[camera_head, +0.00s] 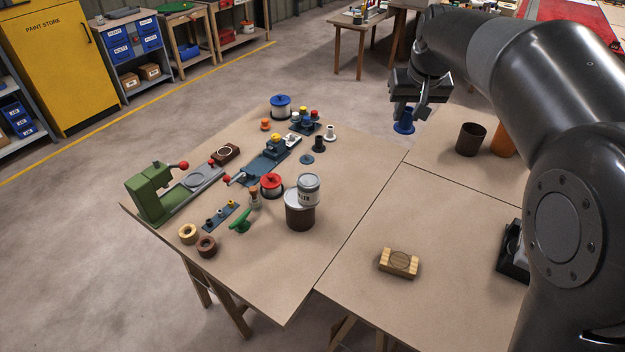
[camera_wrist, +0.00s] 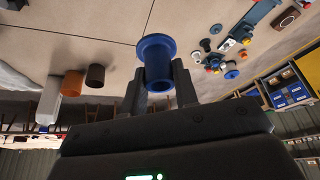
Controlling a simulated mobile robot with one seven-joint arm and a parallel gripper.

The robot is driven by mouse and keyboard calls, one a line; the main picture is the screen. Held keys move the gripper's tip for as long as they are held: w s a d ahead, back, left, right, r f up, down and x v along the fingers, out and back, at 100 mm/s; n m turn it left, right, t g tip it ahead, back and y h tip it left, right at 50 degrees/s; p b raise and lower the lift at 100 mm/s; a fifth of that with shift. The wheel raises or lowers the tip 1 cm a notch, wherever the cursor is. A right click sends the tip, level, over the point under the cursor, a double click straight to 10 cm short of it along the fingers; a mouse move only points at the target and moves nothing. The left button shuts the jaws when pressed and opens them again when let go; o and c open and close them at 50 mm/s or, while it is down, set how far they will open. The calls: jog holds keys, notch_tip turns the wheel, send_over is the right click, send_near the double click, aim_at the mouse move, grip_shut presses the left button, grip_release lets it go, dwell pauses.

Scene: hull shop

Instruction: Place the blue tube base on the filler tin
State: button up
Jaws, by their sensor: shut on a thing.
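The blue tube base (camera_head: 404,122) is a blue flanged tube held between the jaws of my gripper (camera_head: 410,110), above the far part of the tables in the head view. The filler tin (camera_head: 308,190) is a grey tin with a dark-lettered label. It stands on top of a brown round container (camera_head: 299,212) near the table's middle, well apart from my gripper. Its top looks bare.
Close to the filler tin are a red-topped spool (camera_head: 271,184), a small corked bottle (camera_head: 254,198) and a green tool (camera_head: 240,221). A green vise-like fixture (camera_head: 150,193) stands at left. A dark brown cup (camera_head: 470,139) stands at right. A wooden block (camera_head: 399,263) lies on the open near table.

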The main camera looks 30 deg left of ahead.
jog(key=s+a+n, duration=0.2)
jog(key=s+a, duration=0.5)
jog(key=s, duration=0.1)
send_over(307, 175)
jog(key=s+d, duration=0.1)
jog(key=shift+y, duration=0.3)
jog(key=f, duration=1.2)
jog(key=shift+s+d, duration=0.1)
jog(key=shift+d, duration=0.1)
jog(key=shift+f, duration=2.1)
jog(key=o, duration=1)
jog(key=shift+f, duration=0.1)
jog(key=v, duration=1.2)
jog(key=shift+r, duration=0.2)
